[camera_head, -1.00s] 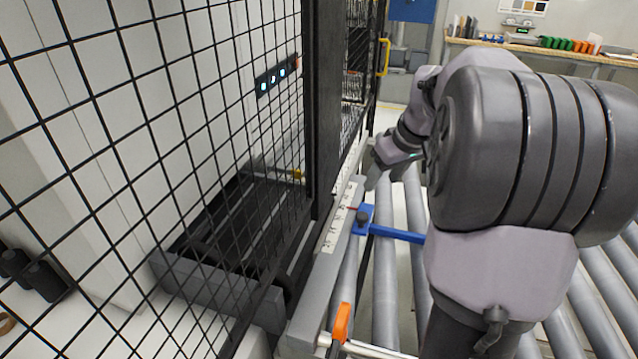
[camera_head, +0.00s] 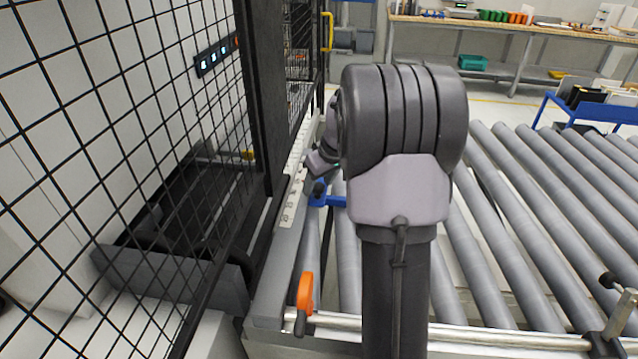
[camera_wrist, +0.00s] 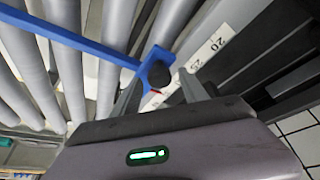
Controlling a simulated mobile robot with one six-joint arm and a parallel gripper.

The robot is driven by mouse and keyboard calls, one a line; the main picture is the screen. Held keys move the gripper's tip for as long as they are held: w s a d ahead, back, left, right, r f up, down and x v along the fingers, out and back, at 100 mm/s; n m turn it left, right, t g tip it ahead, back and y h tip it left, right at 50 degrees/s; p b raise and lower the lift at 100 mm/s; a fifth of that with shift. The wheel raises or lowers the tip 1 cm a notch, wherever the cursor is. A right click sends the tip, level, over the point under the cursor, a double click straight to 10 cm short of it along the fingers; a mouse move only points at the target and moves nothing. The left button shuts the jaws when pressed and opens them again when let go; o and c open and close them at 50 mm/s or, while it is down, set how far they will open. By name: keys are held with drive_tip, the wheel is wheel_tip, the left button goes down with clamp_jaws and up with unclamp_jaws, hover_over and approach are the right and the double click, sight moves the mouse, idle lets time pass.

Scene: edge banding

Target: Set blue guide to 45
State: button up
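The blue guide (camera_head: 335,201) is a bar lying over the rollers, with a blue block and black knob at its left end. My arm hides part of it in the head view. In the wrist view the blue guide (camera_wrist: 75,41) runs to the black knob (camera_wrist: 158,75), with a small red pointer beside it. The white scale (camera_head: 292,192) runs along the rail; 20 and 25 are readable on the scale (camera_wrist: 209,47) in the wrist view. The exact reading cannot be told. My gripper (camera_wrist: 156,84) is open, its fingers apart on either side of the knob, contact unclear.
A black mesh fence (camera_head: 120,150) and dark post stand left of the rail. An orange handle (camera_head: 304,291) sits at the near end of the rail. Grey rollers (camera_head: 520,220) spread to the right. A workbench (camera_head: 500,25) and a blue cart (camera_head: 585,112) stand behind.

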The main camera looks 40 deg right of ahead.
clamp_jaws()
idle(1.2)
